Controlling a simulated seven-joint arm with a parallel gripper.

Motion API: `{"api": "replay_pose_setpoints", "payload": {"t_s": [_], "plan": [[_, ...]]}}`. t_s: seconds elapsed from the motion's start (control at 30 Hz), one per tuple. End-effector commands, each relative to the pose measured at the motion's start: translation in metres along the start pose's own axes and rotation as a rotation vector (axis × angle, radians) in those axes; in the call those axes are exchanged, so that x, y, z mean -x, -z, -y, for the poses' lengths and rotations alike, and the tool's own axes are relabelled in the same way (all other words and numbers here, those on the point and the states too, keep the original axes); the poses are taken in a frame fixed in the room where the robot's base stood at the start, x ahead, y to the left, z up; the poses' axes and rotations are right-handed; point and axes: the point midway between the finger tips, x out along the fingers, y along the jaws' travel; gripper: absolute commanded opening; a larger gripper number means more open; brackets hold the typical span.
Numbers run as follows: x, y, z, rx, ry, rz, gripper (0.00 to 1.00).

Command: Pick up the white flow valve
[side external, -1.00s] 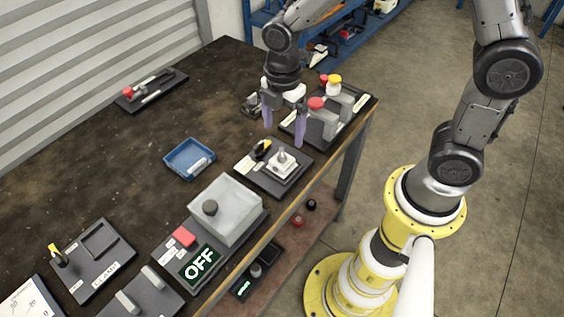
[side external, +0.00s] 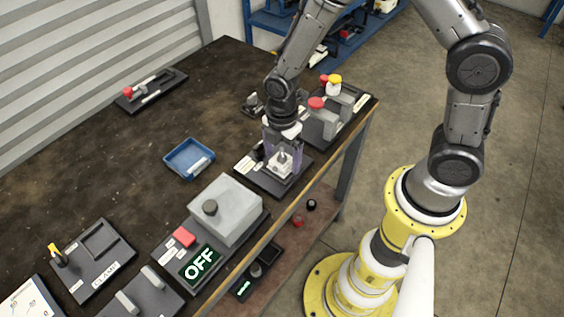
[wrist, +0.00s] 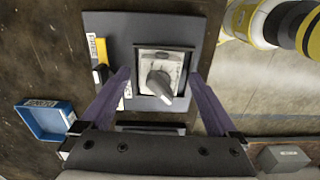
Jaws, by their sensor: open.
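The white flow valve (side external: 283,163) sits on a dark grey base plate (side external: 266,183) near the table's right edge. In the wrist view the valve (wrist: 160,70) is a pale square block with a grey knob on top, set in a dark square recess on the plate (wrist: 120,25). My gripper (side external: 283,154) is open and low over the valve, with its purple fingers to either side of it. In the wrist view my gripper (wrist: 158,75) has one finger to the left and one to the right of the valve, with a gap visible on both sides.
A yellow and black part (wrist: 100,72) stands on the plate beside the left finger. A blue tray (side external: 189,158) lies to the left. A grey box with an OFF display (side external: 199,264) is in front. Red and yellow knobs (side external: 317,103) stand behind my gripper.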

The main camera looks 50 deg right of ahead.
Motion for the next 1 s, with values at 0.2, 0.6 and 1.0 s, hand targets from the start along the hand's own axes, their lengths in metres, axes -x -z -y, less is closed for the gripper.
{"api": "replay_pose_setpoints", "payload": {"t_s": [0.2,0.6,1.0], "plan": [[0.0004,0.0000,-0.0001,0.000,0.000,0.000,0.75],[0.0007,0.0001,-0.0002,0.000,0.000,0.000,0.03],[0.0053,0.0002,-0.0008,0.000,-0.003,-0.001,0.00]]}}
